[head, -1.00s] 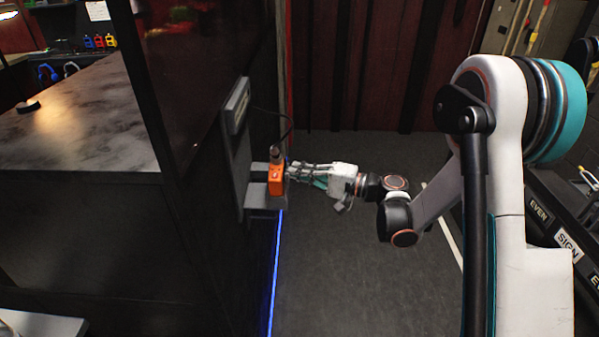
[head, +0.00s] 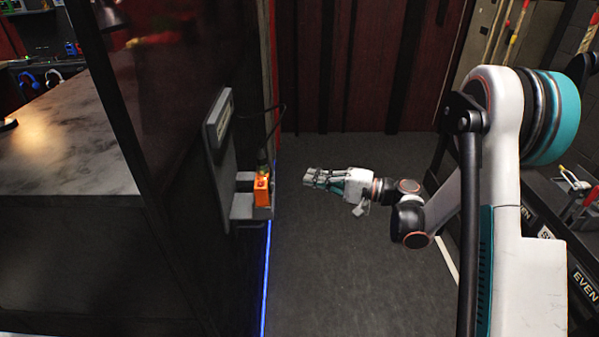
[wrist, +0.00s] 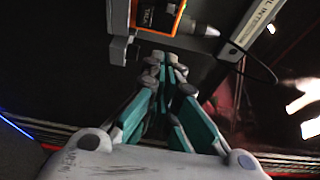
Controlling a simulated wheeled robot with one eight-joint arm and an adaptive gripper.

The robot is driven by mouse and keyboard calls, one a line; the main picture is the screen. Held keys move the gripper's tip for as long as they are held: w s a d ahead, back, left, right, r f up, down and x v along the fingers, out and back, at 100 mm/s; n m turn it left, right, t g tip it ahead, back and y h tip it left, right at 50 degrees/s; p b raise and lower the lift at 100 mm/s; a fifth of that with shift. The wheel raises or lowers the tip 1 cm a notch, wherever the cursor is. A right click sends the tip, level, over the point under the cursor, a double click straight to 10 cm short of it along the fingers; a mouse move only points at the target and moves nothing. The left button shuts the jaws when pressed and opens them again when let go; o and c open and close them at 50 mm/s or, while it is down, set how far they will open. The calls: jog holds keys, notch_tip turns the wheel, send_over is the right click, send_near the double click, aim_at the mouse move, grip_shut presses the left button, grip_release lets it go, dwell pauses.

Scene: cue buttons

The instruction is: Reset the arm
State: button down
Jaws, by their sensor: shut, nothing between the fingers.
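My gripper (head: 309,177) is shut and empty in the head view, pointing left. It is apart from the orange button box (head: 261,188), with a clear gap between its tips and the box. The box sits on a grey wall bracket (head: 241,207) and has a red spot on its face. In the wrist view my gripper (wrist: 165,62) shows its fingertips together, with the orange-edged box (wrist: 157,14) beyond them at the top.
A grey panel (head: 219,140) stands behind the bracket on the dark wall, with a cable from the box. A marbled counter (head: 60,150) is at the left. The dark floor (head: 350,270) below my arm is clear. Signed black racks (head: 583,285) stand at the right.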

jog(key=shift+s+d, duration=0.2)
jog(key=shift+d, duration=0.35)
jog(key=s+r+n+h, duration=0.1)
jog(key=s+r+h, duration=0.65)
jog(key=s, duration=0.25)
jog(key=s+d+n+h, duration=0.1)
jog(key=s+d+h, duration=0.3)
jog(key=s, duration=0.6)
jog(key=s+d+n+h, duration=0.2)
jog(key=s+d+h, duration=0.3)
jog(key=s, duration=0.4)
jog(key=shift+s+d+r+t, duration=0.4)
jog(key=shift+d, duration=0.35)
